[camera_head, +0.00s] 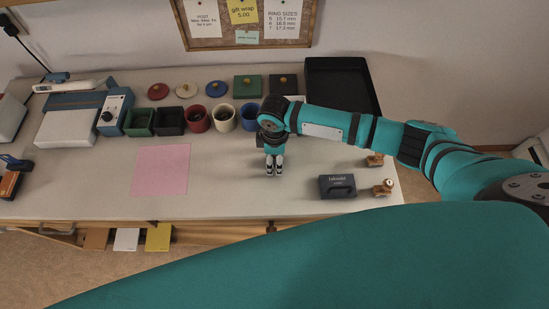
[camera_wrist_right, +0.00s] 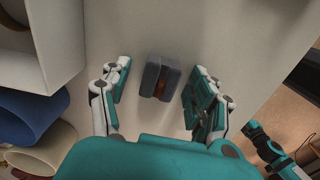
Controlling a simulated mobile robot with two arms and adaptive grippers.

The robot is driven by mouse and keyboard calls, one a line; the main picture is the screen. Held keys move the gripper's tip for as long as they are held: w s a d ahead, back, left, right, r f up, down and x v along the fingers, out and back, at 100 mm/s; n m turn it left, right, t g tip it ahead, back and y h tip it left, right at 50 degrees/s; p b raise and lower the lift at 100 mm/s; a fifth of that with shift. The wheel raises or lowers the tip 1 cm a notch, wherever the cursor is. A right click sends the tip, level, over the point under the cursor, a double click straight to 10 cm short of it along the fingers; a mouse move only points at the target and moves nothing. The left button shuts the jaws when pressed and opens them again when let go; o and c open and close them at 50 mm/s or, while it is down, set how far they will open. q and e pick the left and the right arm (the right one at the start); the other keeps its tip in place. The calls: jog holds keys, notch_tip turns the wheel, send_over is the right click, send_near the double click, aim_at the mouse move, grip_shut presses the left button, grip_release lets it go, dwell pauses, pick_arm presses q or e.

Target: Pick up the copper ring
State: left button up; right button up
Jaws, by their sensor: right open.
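A small dark grey block (camera_wrist_right: 151,76) stands on the table between the open fingers of my right gripper (camera_wrist_right: 158,92) in the right wrist view. In the head view my right gripper (camera_head: 274,170) points down over the table, right of the pink sheet, and hides the block.
Green, black, red, cream and blue containers (camera_head: 249,116) stand behind the gripper, with coloured lids (camera_head: 216,88) behind them. A black tray (camera_head: 341,75) lies at the back right. A dark labelled box (camera_head: 337,187) and brass pieces (camera_head: 382,188) stand at right. The pink sheet (camera_head: 162,169) is bare.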

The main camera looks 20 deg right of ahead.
jog(key=c, duration=1)
